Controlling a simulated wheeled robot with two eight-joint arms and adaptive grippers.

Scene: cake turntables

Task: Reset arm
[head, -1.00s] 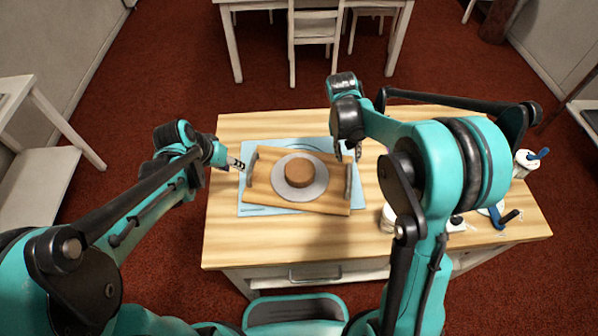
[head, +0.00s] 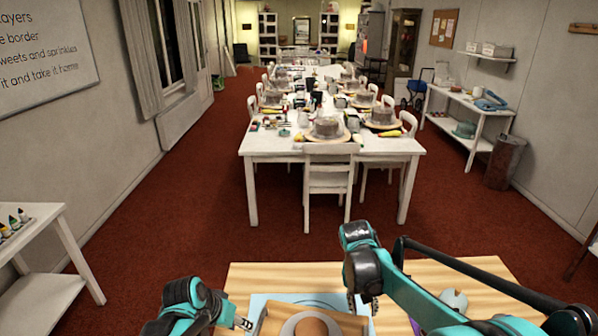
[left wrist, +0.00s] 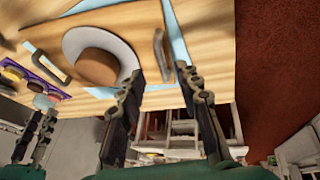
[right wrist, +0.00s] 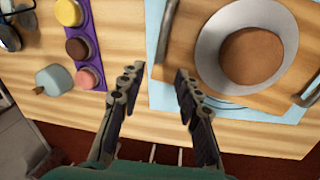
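My left gripper (head: 243,322) is by the left end of a wooden tray (head: 271,322); in the left wrist view (left wrist: 158,72) its fingers are apart with nothing between them. My right gripper (head: 363,305) is near the tray's right end; in the right wrist view (right wrist: 157,72) its fingers are also apart and empty. A round brown cake (right wrist: 252,57) sits on a white disc (right wrist: 210,50) on the tray. The tray has metal handles and lies on a light blue mat (head: 257,306). The head view cuts off the tray's near part.
The wooden worktop (head: 470,275) carries a purple strip (right wrist: 87,45) with coloured round pieces and a blue-grey object (right wrist: 54,80). A long white table (head: 270,147) with cakes and chairs stands beyond. Red floor (head: 200,200) lies open between.

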